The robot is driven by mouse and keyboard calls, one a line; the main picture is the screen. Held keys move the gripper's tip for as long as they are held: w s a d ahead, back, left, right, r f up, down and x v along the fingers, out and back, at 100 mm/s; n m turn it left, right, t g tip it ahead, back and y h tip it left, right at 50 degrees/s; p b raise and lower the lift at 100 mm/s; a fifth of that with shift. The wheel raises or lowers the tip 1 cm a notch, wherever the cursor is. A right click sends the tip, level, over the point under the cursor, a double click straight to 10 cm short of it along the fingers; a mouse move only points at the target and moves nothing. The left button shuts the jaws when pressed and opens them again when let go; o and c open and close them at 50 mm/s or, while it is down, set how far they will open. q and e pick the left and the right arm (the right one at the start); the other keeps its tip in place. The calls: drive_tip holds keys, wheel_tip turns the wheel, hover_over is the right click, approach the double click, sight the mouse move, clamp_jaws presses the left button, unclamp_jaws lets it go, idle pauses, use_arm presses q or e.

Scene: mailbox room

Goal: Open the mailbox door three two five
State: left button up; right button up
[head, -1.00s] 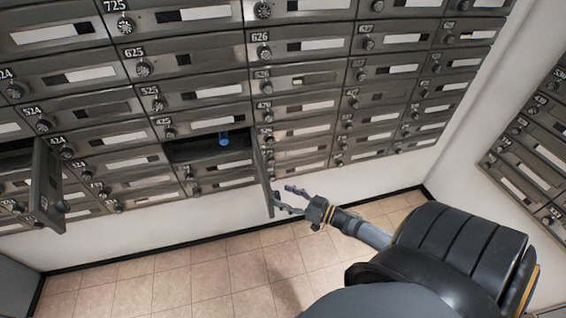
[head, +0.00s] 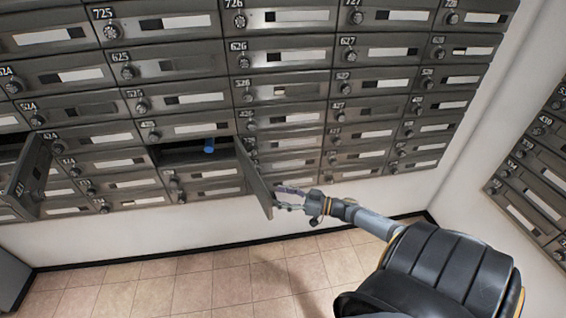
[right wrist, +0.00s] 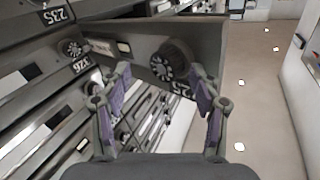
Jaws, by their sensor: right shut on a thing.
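The door (head: 254,182) stands swung out, hinged at the right of an open compartment (head: 180,155) under the box marked 425. In the right wrist view the door (right wrist: 140,45) shows its outer face, a dark round knob (right wrist: 171,62) and a number ending in 25, partly hidden by a finger. My right gripper (head: 280,198) is at the free edge of the door. In the right wrist view its fingers (right wrist: 165,100) are on either side of the door's knob end, shut on the door. My left gripper is not in view.
A blue object (head: 209,146) is inside the open compartment. Another door (head: 30,178) stands open at the far left. Closed boxes with knobs fill the wall. More mailboxes (head: 535,165) are on the right wall. The tiled floor (head: 190,285) is clear.

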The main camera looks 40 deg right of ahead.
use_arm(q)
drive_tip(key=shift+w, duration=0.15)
use_arm(e)
drive_tip(key=shift+o, duration=0.2)
drive_tip(key=shift+w+d+r, duration=0.25)
drive_tip(key=shift+w+r, duration=0.15)
drive_tip(key=shift+w, duration=0.15)
drive_tip(key=o, duration=1.3)
drive_tip(key=shift+w+f, duration=0.2)
drive_tip(key=shift+f, duration=0.2)
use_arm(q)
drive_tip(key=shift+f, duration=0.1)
